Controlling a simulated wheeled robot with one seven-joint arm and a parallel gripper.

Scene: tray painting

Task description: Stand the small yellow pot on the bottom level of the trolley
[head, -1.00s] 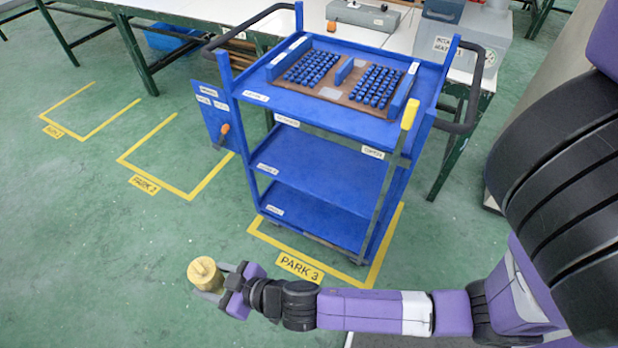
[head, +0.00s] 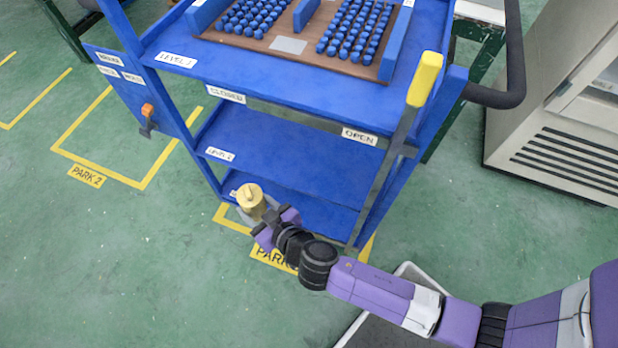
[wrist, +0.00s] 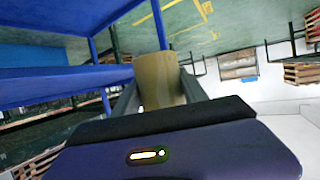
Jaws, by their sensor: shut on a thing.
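The small yellow pot (head: 251,200) is held in my gripper (head: 262,212), whose jaws are shut on it. It looks roughly upright, in front of the trolley's lower levels. In the wrist view the pot (wrist: 158,80) fills the space between the fingers. The blue trolley (head: 290,155) has a top level, a middle level and a bottom level (head: 320,216). The pot and my gripper cover the left front of the bottom level in the head view. I cannot tell whether the pot is over its edge.
A lever with a yellow handle (head: 425,78) runs down the trolley's right front, near an OPEN label. A tray of blue knobs (head: 300,25) is on the top level. A grey cabinet (head: 570,120) stands to the right. The visible bottom level is bare.

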